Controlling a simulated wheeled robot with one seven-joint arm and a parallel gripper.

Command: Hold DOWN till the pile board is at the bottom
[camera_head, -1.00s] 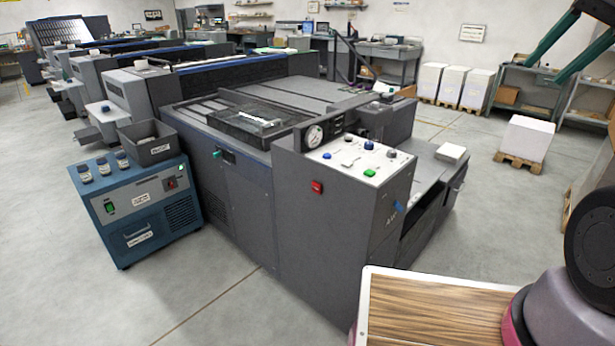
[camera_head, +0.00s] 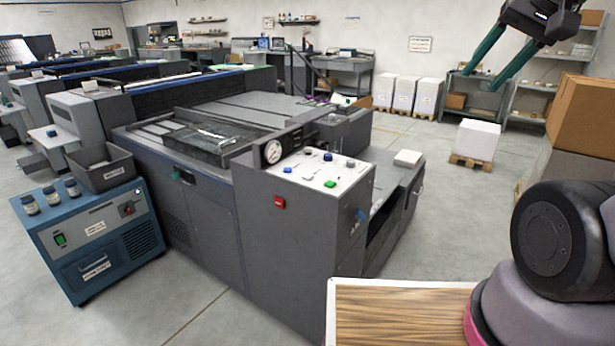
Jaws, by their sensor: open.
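The grey press stands in the middle with a white-topped control panel (camera_head: 318,172) on its near end. A red button (camera_head: 279,202) is on the panel's front face. I cannot read which button is DOWN. The pile board cannot be made out; a dark opening (camera_head: 378,222) shows low on the right side of the press. My gripper (camera_head: 482,80) has teal fingers, spread apart and empty, in the air at the upper right, far from the panel.
A blue cabinet (camera_head: 95,235) with a grey bin and bottles stands left of the press. White stacks on pallets (camera_head: 474,145), shelves and cardboard boxes (camera_head: 582,115) are at the right. Open floor lies right of the press. A wood-topped surface (camera_head: 400,315) is in front.

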